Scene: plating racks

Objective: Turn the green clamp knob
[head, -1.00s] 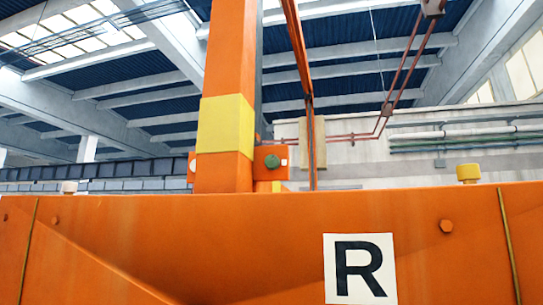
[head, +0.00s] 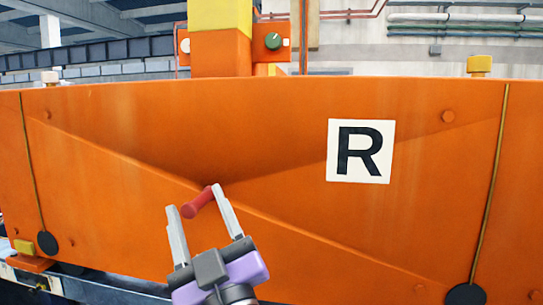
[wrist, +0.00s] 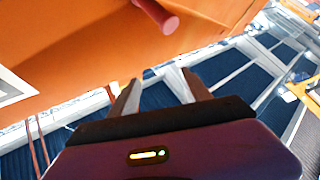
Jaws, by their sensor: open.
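A small round green knob (head: 273,41) sits on an orange bracket at the right side of the orange post, above the top edge of the big orange panel. I take it as the green clamp knob. My gripper (head: 194,198) is open in front of the panel, low and left of the knob and well apart from it. Its two grey fingers point up; in the wrist view they also show (wrist: 160,78), with nothing between them. The green knob is not visible in the wrist view.
A red handle (head: 199,202) sticks out from the orange panel (head: 110,120) near my fingertips; it also shows in the wrist view (wrist: 157,16). I cannot tell whether they touch. A white "R" sign (head: 361,151) is to the right. A yellow-banded post (head: 221,50) rises behind.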

